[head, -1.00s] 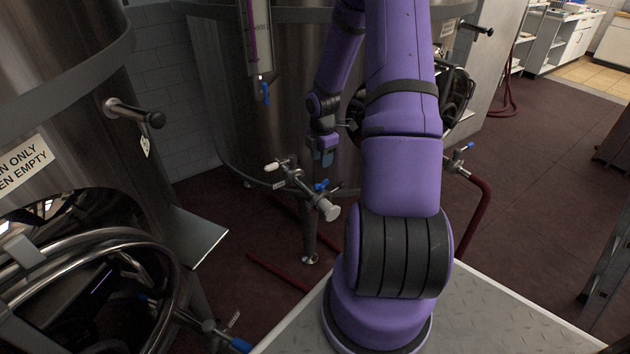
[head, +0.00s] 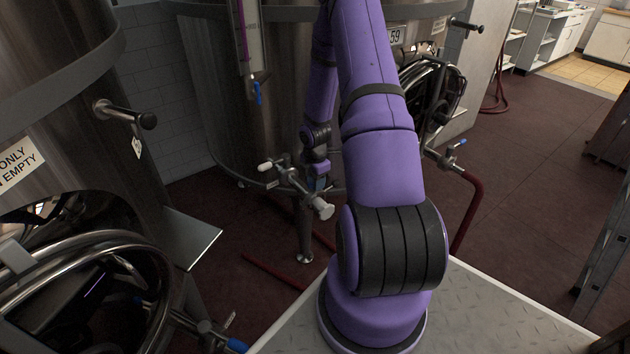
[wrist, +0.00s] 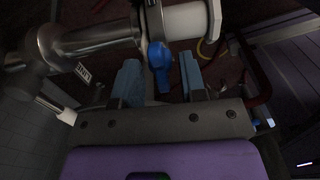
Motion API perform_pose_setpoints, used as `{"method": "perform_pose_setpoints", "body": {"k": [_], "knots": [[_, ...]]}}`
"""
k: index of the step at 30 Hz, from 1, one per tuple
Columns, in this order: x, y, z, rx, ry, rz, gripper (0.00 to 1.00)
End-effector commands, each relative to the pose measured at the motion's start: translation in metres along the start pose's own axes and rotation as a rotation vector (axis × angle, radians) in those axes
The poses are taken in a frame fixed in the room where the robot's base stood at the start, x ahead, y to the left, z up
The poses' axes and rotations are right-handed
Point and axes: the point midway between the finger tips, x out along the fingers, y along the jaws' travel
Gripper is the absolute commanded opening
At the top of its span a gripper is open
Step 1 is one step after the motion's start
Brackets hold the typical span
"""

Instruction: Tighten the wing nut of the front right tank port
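The tank port (head: 298,183) is a metal pipe fitting low on the large steel tank, with a white cap (head: 324,209) on its near end. In the wrist view the port pipe (wrist: 95,40) crosses the top, with the white cap (wrist: 187,18) at its right. A blue wing nut (wrist: 160,66) hangs from the clamp ring beside the cap. My gripper (wrist: 160,80) is open, its two blue fingers apart on either side of the wing nut. I cannot tell whether either finger touches it. In the head view my gripper (head: 317,172) is just above the port and largely hides the nut.
Another port with a blue handle (head: 456,148) and a red hose (head: 470,205) is on the right. The dark red floor at right is mostly clear.

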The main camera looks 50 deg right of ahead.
Motion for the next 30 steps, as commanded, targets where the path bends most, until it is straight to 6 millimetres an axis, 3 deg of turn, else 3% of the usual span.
{"method": "perform_pose_setpoints", "body": {"k": [2,7,20,30], "knots": [[-0.0001,0.0,0.0,0.0,0.0,0.0,0.38],[-0.0002,-0.0001,-0.0001,0.0,0.0,0.0,0.0],[-0.0001,0.0001,-0.0004,0.054,0.0,0.0,0.0],[0.0002,0.0001,-0.0005,0.298,0.0,0.002,0.0]]}}
